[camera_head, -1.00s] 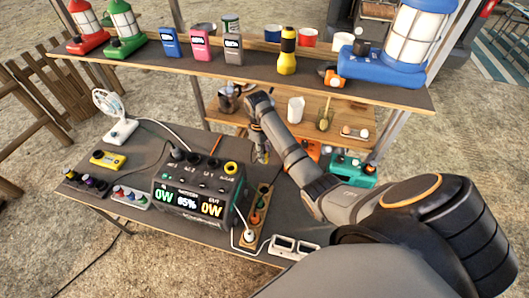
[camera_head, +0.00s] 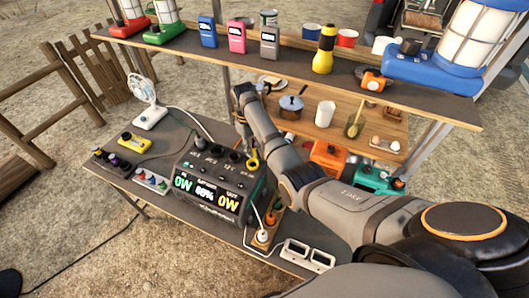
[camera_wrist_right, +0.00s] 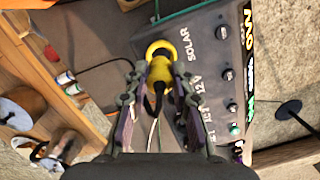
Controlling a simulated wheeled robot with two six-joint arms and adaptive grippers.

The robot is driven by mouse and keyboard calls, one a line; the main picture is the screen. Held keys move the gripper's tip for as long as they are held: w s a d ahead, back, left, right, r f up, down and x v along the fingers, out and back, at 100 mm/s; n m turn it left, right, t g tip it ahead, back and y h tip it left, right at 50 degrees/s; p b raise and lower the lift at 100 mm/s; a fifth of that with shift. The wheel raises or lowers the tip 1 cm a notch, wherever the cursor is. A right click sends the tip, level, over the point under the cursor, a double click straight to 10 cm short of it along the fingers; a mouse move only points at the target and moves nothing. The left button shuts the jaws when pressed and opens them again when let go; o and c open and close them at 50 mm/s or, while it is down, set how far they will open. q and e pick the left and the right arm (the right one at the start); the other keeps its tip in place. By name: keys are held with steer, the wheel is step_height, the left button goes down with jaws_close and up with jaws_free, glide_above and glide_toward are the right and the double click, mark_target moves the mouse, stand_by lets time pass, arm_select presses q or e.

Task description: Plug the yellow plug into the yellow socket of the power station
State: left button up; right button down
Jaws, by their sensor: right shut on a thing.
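The power station (camera_head: 212,190) is a dark box on the table with green and orange digits on its front and several round sockets on top. In the right wrist view, the yellow socket (camera_wrist_right: 158,46) shows as a ring on its panel; it also shows in the head view (camera_head: 254,163). My right gripper (camera_head: 246,147) points down at this corner of the panel. Its fingers (camera_wrist_right: 160,98) are shut on the yellow plug (camera_wrist_right: 161,72), with a cable trailing back. The plug overlaps the ring in view; I cannot tell how far it is in. My left gripper is not in view.
An upper shelf (camera_head: 290,62) with lanterns and small devices hangs behind my right arm. A socket strip (camera_head: 262,238) and a white double-outlet box (camera_head: 307,254) lie at the right. A white fan (camera_head: 150,112) and a yellow box (camera_head: 131,143) stand at the left.

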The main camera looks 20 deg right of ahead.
steer(key=shift+w+a, duration=0.15)
steer(key=shift+a, duration=0.1)
steer(key=shift+d, duration=0.1)
steer(key=shift+f, duration=1)
steer(key=shift+r, duration=0.1)
steer(key=shift+f, duration=0.2)
stand_by(0.3)
steer(key=shift+f+b, duration=0.4)
steer(key=shift+f, duration=1.05)
